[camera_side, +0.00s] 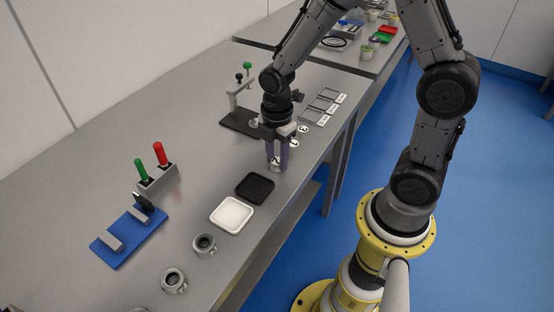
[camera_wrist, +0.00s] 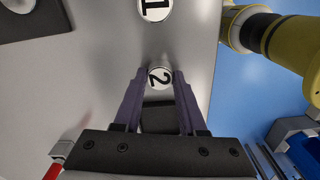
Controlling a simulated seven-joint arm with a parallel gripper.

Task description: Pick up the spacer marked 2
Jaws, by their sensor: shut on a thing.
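The spacer marked 2 (camera_wrist: 159,78) is a round metal piece with a white top and a black 2. In the wrist view it sits between the tips of my gripper (camera_wrist: 158,76), whose purple fingers are shut on it from both sides. In the side view my gripper (camera_side: 277,164) points straight down, and the spacer (camera_side: 275,167) shows partly between the fingertips, at or just above the grey bench. I cannot tell whether it touches the bench. The spacer marked 1 (camera_wrist: 156,8) lies apart from my gripper at the top of the wrist view.
A black tray (camera_side: 255,188) and a white tray (camera_side: 232,215) lie nearby. Labelled slots (camera_side: 323,105) and a dark-based stand (camera_side: 240,122) are behind. A grey block with red and green handles (camera_side: 157,179), a blue fixture (camera_side: 129,237) and metal rings (camera_side: 204,245) are toward the front.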

